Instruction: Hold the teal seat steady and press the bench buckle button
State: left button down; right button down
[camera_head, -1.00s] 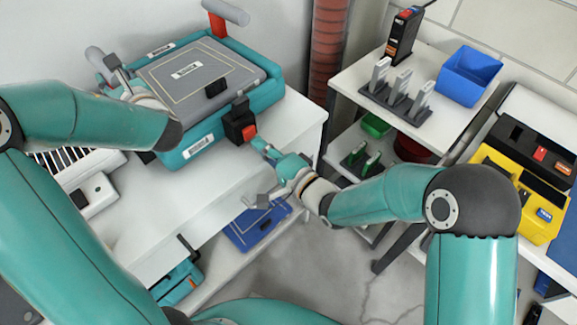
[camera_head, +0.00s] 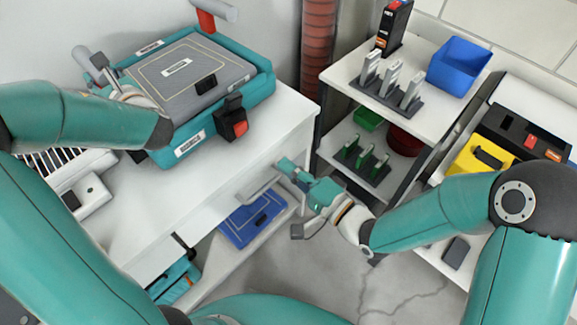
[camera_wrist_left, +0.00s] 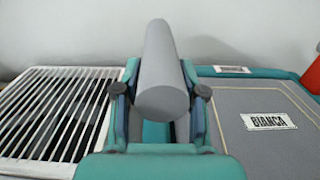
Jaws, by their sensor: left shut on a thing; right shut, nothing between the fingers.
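The teal seat (camera_head: 262,88) with a grey padded top lies on the white bench (camera_head: 215,185). Its black buckle with a red button (camera_head: 239,129) is on the front side, near the right corner. My left gripper (camera_wrist_left: 163,98) is shut around a grey cylindrical handle (camera_wrist_left: 157,60) at the seat's left end; the handle also shows in the head view (camera_head: 86,56). My left forearm hides part of that grip in the head view. My right gripper (camera_head: 283,166) is shut and empty, off the bench's front edge, right of and below the buckle, apart from it.
A second grey handle on a red post (camera_head: 208,20) stands at the seat's back. A white slatted unit (camera_head: 90,195) is at left. Shelving (camera_head: 340,75) with a blue bin (camera_head: 458,65) is right of the bench. A blue panel (camera_head: 252,218) lies below the bench top.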

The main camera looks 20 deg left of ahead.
pick_arm(q)
jog(key=c, duration=0.6)
grip_release()
jog(key=shift+s+a, duration=0.1)
